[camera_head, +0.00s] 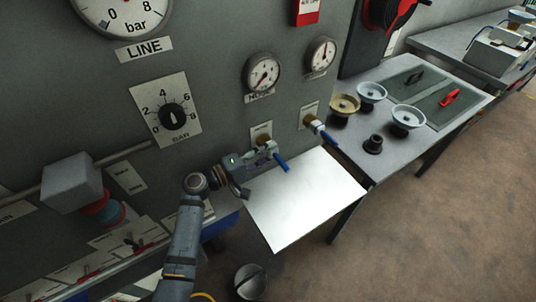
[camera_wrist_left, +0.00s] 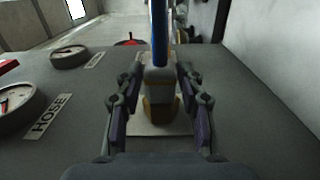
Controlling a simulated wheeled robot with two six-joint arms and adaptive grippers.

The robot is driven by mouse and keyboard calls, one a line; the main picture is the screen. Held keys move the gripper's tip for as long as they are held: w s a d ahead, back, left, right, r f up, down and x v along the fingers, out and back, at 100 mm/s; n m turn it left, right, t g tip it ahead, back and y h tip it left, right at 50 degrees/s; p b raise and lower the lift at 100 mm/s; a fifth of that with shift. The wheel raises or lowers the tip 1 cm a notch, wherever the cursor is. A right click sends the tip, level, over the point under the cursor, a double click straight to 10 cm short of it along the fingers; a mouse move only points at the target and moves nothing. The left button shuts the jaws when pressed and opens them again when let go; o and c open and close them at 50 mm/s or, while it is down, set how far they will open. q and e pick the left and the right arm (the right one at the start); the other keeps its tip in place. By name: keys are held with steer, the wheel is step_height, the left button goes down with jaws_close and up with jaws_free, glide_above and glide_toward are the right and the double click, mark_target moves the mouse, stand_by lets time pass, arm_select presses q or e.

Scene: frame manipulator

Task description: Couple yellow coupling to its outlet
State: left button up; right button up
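My left gripper (camera_head: 242,185) is at the grey panel, at the left one of two valves (camera_head: 265,153) with blue levers. In the left wrist view its two fingers (camera_wrist_left: 160,85) stand on either side of a grey valve body (camera_wrist_left: 160,76) with a brass-coloured base (camera_wrist_left: 160,108). A blue lever (camera_wrist_left: 159,28) rises from it. Whether the fingers touch the body is unclear. I cannot make out a yellow coupling; a small yellow curved piece (camera_head: 203,296) shows at the bottom edge of the head view. My right gripper is not in view.
A second valve (camera_head: 316,128) with a blue lever is to the right. Pressure gauges (camera_head: 263,73) and a dial (camera_head: 173,116) are on the panel. A white sheet (camera_head: 305,198) lies below the valves. A table (camera_head: 355,158) with several round fittings stands at right.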

arm_select(q)
steer(key=shift+o, duration=1.3)
steer(key=v, duration=1.2)
